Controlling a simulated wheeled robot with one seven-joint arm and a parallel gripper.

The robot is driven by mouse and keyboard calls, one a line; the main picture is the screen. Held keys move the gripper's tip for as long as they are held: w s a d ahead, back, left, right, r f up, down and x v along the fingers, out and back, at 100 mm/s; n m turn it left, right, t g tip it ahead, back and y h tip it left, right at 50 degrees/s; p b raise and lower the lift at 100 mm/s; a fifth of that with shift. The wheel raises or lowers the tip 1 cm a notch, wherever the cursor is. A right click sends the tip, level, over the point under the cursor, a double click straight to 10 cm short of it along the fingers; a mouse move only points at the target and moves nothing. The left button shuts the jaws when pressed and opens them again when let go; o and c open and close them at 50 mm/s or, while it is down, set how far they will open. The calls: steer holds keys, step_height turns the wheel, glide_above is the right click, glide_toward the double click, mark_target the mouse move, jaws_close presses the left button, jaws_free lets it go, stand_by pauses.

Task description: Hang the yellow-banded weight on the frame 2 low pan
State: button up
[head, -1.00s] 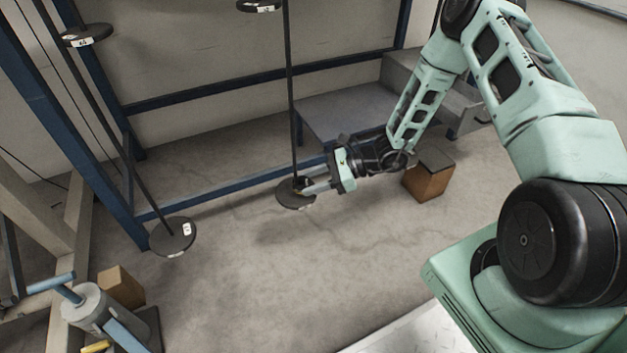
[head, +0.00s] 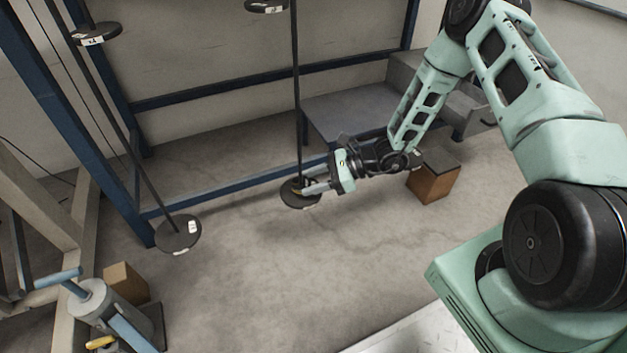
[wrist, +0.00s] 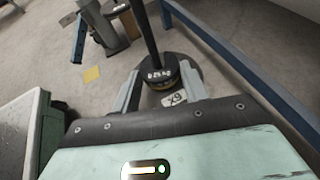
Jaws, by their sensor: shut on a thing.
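The yellow-banded weight (wrist: 158,77) is a small dark cylinder with a pale marking and a yellow band low on its side. In the wrist view it sits between the two fingers of my gripper (wrist: 161,92), which is shut on it. The low pan (head: 301,204), a dark round disc with a white label, hangs on the middle rod. The weight is at the pan's top, close against the rod; I cannot tell whether it rests fully on it. In the head view my gripper (head: 305,190) reaches in from the right, partly hiding the weight.
Another low pan (head: 178,234) hangs at left, with upper pans (head: 96,34) and (head: 267,5) above. Blue frame posts and a low blue rail (head: 230,187) stand behind. A brown box (head: 433,180) is right of my gripper; a grey canister device (head: 98,303) stands at lower left.

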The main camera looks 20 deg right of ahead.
steer(key=shift+f, duration=0.45)
stand_by(0.5)
steer(key=o, duration=1.1)
steer(key=shift+p+v, duration=1.9)
steer(key=shift+v, duration=1.65)
